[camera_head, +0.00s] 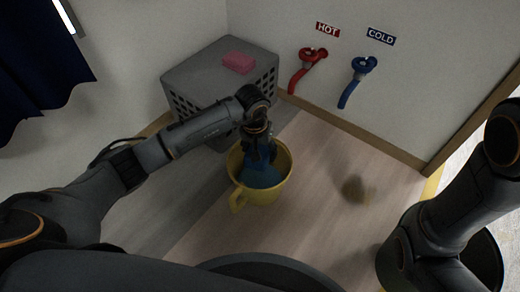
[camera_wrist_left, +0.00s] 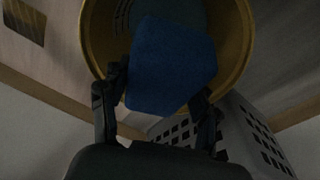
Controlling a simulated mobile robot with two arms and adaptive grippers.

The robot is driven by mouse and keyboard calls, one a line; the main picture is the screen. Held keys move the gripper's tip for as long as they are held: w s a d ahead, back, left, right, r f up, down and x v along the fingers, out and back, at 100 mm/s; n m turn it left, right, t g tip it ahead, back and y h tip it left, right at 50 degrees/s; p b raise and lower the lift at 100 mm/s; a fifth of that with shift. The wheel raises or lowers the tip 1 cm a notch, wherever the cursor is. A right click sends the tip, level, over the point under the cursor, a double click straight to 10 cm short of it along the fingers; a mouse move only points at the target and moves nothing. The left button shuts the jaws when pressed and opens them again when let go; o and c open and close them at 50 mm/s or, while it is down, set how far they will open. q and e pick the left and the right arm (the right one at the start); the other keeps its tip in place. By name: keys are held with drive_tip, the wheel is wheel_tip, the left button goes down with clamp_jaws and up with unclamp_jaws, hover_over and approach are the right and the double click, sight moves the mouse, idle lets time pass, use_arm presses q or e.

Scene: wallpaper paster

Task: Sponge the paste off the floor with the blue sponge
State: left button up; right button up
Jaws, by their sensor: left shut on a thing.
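My left gripper (camera_head: 257,150) is over the yellow bucket (camera_head: 281,161) in the head view. It is shut on the blue sponge (camera_wrist_left: 170,65), which fills the space between its fingers in the left wrist view (camera_wrist_left: 160,100). The sponge is above or inside the mouth of the bucket (camera_wrist_left: 243,40); how deep I cannot tell. Blue-grey water (camera_head: 262,177) shows in the bucket. A brownish paste patch (camera_head: 355,189) lies on the floor to the right of the bucket. My right arm is at the right edge, and its gripper is not in view.
A grey crate (camera_head: 205,65) with a pink sponge (camera_head: 238,62) on top stands behind the bucket. A red HOT tap (camera_head: 305,68) and a blue COLD tap (camera_head: 356,80) are on the back wall. The floor (camera_head: 315,215) between bucket and patch is clear.

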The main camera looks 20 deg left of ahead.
use_arm(q)
wheel_tip(320, 180, down, 11)
drive_tip(key=b, duration=0.8)
idle(0.4)
drive_tip(key=shift+f, duration=0.85)
drive_tip(key=shift+f, duration=0.1)
